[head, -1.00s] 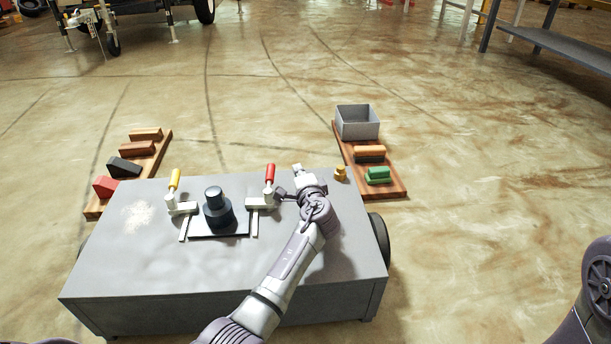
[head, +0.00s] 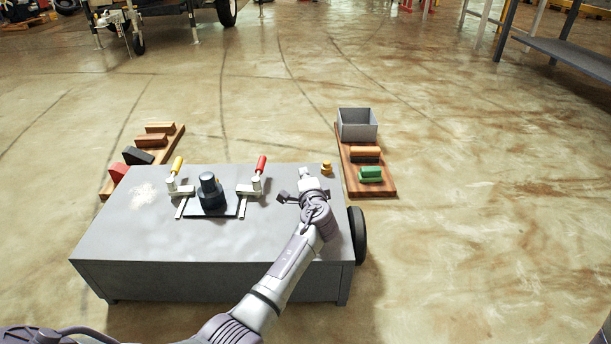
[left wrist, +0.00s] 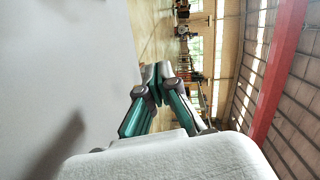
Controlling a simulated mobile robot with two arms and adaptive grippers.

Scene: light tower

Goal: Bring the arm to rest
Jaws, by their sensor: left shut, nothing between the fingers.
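My left arm reaches over the right part of the grey bench (head: 150,225). Its gripper (head: 304,178) is above the bench top near the far right edge, shut and empty. In the left wrist view the gripper's two fingers (left wrist: 157,78) meet at the tips with nothing between them. The bench's pale surface fills the left of that view. My right gripper is not in view.
On the bench, a black cylinder (head: 210,190) stands between a yellow-handled clamp (head: 177,180) and a red-handled clamp (head: 256,180), left of my gripper. A small brass piece (head: 326,168) is beside it. Boards with blocks and a grey bin (head: 357,125) lie beyond; open floor is right.

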